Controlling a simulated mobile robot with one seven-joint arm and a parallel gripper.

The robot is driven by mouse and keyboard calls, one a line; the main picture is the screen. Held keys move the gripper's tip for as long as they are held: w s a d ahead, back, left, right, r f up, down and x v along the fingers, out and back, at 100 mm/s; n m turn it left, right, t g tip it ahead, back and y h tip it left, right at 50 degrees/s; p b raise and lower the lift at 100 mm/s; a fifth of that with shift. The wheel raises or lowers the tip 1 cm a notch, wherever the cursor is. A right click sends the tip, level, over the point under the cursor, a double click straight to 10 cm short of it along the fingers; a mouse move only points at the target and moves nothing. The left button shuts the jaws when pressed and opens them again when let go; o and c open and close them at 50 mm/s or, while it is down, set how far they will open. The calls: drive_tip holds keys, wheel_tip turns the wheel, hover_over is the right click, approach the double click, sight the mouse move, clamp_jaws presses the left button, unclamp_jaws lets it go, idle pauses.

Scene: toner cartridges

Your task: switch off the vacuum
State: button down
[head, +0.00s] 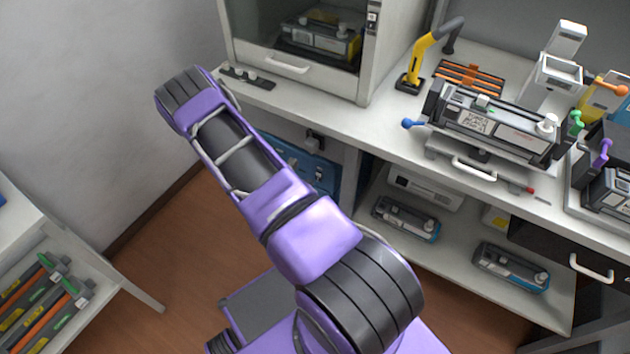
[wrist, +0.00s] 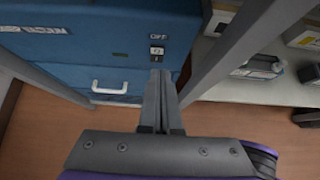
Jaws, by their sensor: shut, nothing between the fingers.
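The vacuum is a blue box (wrist: 90,45) filling the upper left of the wrist view. A small rocker switch (wrist: 157,51) is on its face, with a label that seems to read OFF just above. I cannot tell which way the rocker is pressed. My gripper (wrist: 162,73) is shut and empty, its fingertips just below the switch in the picture. I cannot tell whether they touch it. In the head view, part of the blue vacuum (head: 318,174) shows under the bench behind my arm, which hides the rest. My gripper is hidden there.
A white drawer-like handle (wrist: 109,87) is on the vacuum's lower front. A grey bench leg (wrist: 240,45) stands close on the right. Beyond it, a lower shelf (head: 455,245) holds toner cartridges (head: 406,219). The white bench top (head: 395,125) is above.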

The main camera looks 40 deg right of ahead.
drive_tip(key=s+a+r, duration=0.1)
drive_tip(key=a+r, duration=0.3)
drive_tip(key=r, duration=0.3)
drive_tip(key=shift+s+a+p, duration=0.3)
drive_tip(key=shift+a, duration=0.05)
